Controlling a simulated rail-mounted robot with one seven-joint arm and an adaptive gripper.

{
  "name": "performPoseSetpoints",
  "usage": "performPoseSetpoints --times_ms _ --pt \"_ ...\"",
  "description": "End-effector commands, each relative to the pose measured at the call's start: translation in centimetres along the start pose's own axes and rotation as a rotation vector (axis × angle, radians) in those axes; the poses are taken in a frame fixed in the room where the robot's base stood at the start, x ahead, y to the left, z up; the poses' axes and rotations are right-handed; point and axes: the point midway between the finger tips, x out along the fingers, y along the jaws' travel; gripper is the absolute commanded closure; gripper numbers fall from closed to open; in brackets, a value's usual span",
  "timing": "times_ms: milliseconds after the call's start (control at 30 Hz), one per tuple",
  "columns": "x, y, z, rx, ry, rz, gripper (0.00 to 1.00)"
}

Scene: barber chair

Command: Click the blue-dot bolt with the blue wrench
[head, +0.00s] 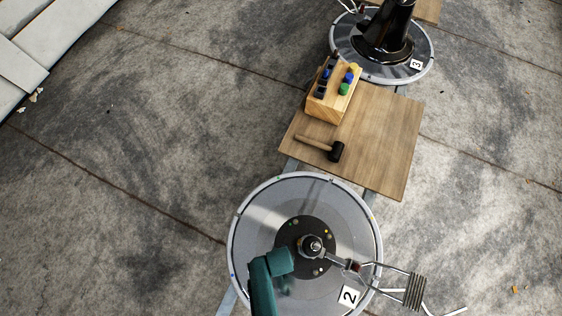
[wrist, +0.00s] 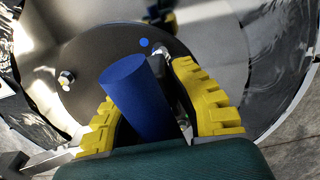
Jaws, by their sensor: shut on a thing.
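My gripper (wrist: 148,88) has two yellow ribbed fingers closed around the blue handle of the blue wrench (wrist: 138,90) in the wrist view. The handle's round end faces the camera and hides most of the tool below it. A blue dot (wrist: 144,42) lies on the dark round hub plate (wrist: 110,65) just beyond the handle. A shiny bolt (wrist: 160,50) shows beside the dot, partly covered; I cannot tell whether the wrench touches it. In the head view my teal gripper (head: 279,262) is over the left part of the hub plate (head: 301,223) and hides the wrench.
The round base (head: 250,215) marked 2 carries the hub plate, with a central post (head: 312,245). A metal lever with a coil spring (head: 414,291) sticks out right. Behind are a wooden board (head: 385,130), mallet (head: 320,149), tool block (head: 330,105) and another base (head: 420,50).

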Motion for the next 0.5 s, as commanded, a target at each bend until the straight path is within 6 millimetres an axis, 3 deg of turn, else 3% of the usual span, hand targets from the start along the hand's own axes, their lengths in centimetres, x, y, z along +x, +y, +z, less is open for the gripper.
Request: performPoseSetpoints --times_ms 100,400,500 --pt "-0.16 -0.13 -0.1 0.128 0.001 -0.001 1.0" --pt "-0.1 -0.12 -0.09 0.162 0.001 -0.002 1.0" --pt "-0.24 -0.15 -0.13 0.28 0.001 -0.002 1.0"
